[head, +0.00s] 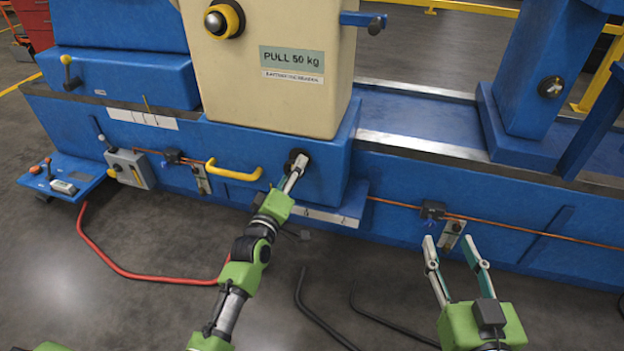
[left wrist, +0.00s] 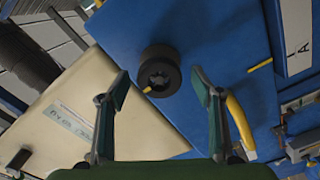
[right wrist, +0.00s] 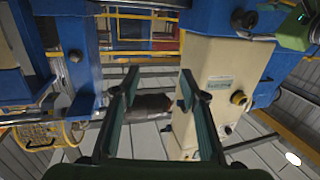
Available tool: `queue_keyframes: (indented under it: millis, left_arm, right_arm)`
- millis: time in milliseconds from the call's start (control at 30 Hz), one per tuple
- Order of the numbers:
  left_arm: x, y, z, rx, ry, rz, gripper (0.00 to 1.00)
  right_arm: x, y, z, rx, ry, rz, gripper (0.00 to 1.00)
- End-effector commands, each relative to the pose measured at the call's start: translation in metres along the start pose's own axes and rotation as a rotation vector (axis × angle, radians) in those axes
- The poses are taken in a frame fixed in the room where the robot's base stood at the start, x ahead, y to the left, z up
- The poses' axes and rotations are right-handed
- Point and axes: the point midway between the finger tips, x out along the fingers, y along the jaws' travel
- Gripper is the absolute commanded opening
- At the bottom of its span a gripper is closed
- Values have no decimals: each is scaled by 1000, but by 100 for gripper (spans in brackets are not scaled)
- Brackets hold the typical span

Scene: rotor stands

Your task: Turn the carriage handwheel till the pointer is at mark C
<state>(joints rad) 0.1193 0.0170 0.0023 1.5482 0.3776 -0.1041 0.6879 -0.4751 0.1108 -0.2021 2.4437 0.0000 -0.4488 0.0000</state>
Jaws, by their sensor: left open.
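The carriage handwheel (head: 297,157) is a small black wheel on the blue carriage base (head: 232,142). In the left wrist view the handwheel (left wrist: 160,72) shows a dark hub and a yellow mark on its rim. My left gripper (left wrist: 160,76) is open, its fingers to either side of the wheel in the picture; I cannot tell how deep they reach. A yellow pointer (left wrist: 260,65) lies near a white scale strip (left wrist: 296,35) beside the letter A. Mark C is not legible. My right gripper (head: 450,240) is open and empty, low at the right.
A yellow handle (head: 235,170) sticks out left of the handwheel. A cream block (head: 272,80) labelled PULL 50 kg stands on the carriage. Small brackets (head: 452,232) and an orange line run along the blue bed. A red hose (head: 130,272) and black cables lie on the floor.

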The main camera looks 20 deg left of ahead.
Motion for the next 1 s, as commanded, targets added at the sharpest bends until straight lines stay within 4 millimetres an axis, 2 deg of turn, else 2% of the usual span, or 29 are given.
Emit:
queue_keyframes:
  millis: [1000]
  left_arm:
    - [0,1,-1,0,0,1,60]
  right_arm:
    - [-5,4,29,-1,-132,9,40]
